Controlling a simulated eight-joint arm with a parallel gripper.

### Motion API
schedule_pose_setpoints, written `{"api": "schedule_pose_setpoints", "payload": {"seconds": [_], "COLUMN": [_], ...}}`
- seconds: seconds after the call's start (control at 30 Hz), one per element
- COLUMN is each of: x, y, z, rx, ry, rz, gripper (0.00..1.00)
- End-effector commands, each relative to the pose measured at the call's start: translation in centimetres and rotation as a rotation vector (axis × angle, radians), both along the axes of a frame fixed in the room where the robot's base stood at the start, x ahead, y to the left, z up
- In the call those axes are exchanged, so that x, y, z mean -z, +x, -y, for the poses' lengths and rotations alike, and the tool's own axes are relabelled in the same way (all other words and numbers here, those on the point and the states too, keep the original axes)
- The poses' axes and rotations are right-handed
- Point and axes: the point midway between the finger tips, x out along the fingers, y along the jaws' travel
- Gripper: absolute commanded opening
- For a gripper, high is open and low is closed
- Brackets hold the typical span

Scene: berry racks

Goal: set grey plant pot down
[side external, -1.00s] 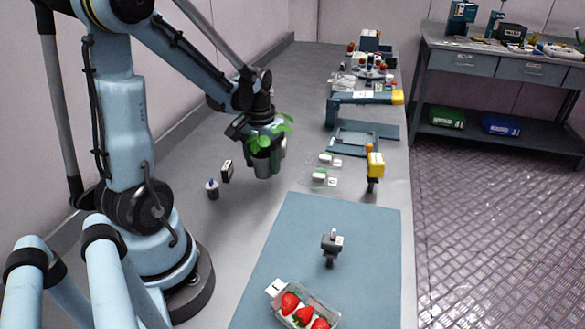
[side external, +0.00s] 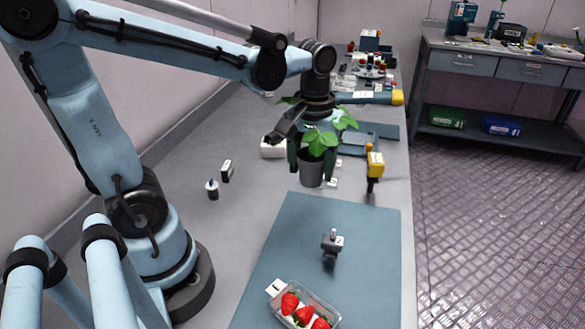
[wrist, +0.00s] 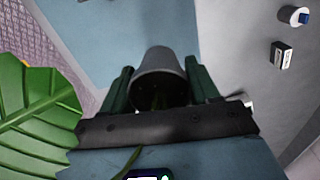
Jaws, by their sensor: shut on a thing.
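The grey plant pot (side external: 312,170) holds a plant with broad green leaves (side external: 322,140). My gripper (side external: 308,160) is shut on the pot, with its green fingers on either side. In the side external view the pot is upright near the far edge of the blue mat (side external: 330,240). I cannot tell whether its base touches the table. In the wrist view the pot (wrist: 160,68) sits between the two fingers (wrist: 160,90), and a large leaf (wrist: 35,115) fills the left side.
A grey tool (side external: 332,243) and a strawberry punnet (side external: 303,307) are on the mat.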

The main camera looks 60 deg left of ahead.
Motion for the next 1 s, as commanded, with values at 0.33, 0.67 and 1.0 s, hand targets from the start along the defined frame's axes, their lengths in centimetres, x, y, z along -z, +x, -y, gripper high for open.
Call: {"api": "schedule_pose_setpoints", "payload": {"seconds": [0.33, 0.67, 1.0], "x": [-0.3, -0.1, 3.5], "y": [1.6, 1.0, 5.0], "z": [12.1, 17.2, 12.8], "rx": [-0.052, -0.092, -0.102], "ry": [0.000, 0.000, 0.000], "rz": [0.000, 0.000, 0.000], "gripper": [0.28, 0.28, 0.28]}}
